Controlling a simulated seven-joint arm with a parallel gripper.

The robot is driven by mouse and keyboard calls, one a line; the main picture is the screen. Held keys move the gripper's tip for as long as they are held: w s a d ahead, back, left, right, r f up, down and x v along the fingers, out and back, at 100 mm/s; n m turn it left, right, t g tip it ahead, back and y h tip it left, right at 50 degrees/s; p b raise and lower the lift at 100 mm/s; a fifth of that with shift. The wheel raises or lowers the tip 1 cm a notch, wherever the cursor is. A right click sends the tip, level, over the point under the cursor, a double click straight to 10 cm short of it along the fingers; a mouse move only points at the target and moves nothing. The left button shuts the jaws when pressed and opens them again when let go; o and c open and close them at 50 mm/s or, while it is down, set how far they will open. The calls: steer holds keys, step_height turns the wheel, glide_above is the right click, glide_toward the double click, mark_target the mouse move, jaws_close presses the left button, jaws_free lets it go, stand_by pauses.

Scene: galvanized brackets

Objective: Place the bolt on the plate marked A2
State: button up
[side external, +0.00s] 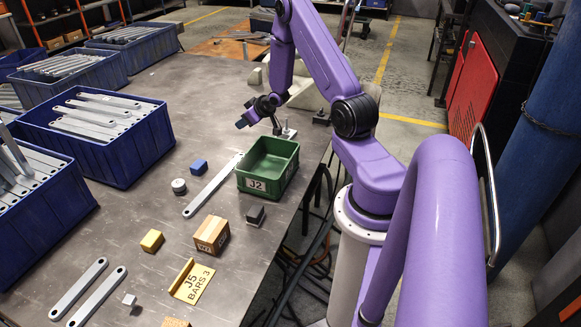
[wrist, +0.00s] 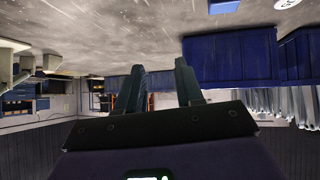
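My gripper (side external: 241,122) is above the table at the far side of the green bin, pointing left. In the wrist view my gripper (wrist: 160,68) has its two dark fingers apart with nothing between them. I cannot make out a bolt for certain in either view. No plate marked A2 is legible. A small pale plate-like piece with something upright on it (side external: 287,132) stands behind the green bin, too small to identify. A yellow sign (side external: 192,281) reads "J5 BARS 3".
A green bin (side external: 267,187) marked J2 stands at the table's right edge. Blue crates of bars (side external: 120,172) line the left.

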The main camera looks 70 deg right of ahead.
steer(key=w+a+r+n+g+y, duration=0.1)
steer(key=a+r+n, duration=0.15)
steer(key=a, duration=0.45)
steer(key=w+a+r+n+g+y, duration=0.1)
steer(key=w+a+r, duration=0.15)
steer(key=a, duration=0.45)
steer(key=s+a+r+n+g+y, duration=0.1)
steer(key=s+a+r+n, duration=0.2)
steer(key=a, duration=0.5)
steer(key=s+a+r+g+y, duration=0.15)
steer(key=s+a, duration=0.25)
steer(key=a, duration=0.4)
steer(key=s+a+r+n+g, duration=0.4)
steer(key=s+a, duration=0.5)
steer(key=s, duration=0.5)
steer(key=s+r+n+h, duration=0.1)
steer(key=s+r+n, duration=0.2)
steer(key=s, duration=1)
steer(key=shift+s+r+n+g, duration=0.15)
steer(key=shift+r+n+g, duration=0.2)
steer(key=shift+r, duration=0.05)
